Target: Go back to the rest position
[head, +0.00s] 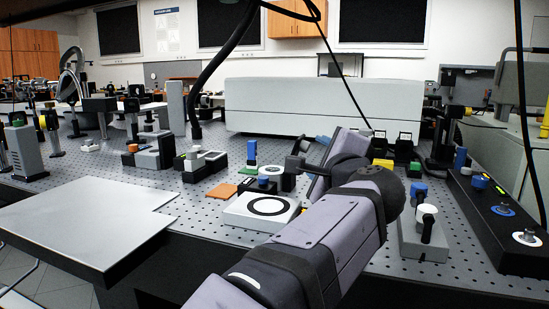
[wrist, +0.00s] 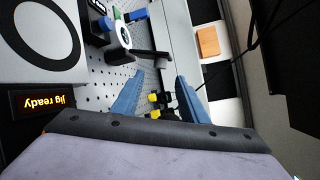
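My gripper (wrist: 160,76) shows in the wrist view with its two blue fingers spread apart and nothing between them. Past the fingers are the perforated table and small yellow-and-black parts. In the head view my arm reaches from the bottom centre over the optical table (head: 380,262); its wrist is right of the white plate with a black ring (head: 262,207). The fingers are mostly hidden there by the arm. No rest position is marked in either view.
A lit "jig ready" display (wrist: 42,102) is beside the ringed plate in the wrist view. In the head view, a white-knobbed mount (head: 426,228) and a black control box (head: 500,220) stand right of my arm. A bare grey panel (head: 85,225) is at left. A cable (head: 222,62) hangs above.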

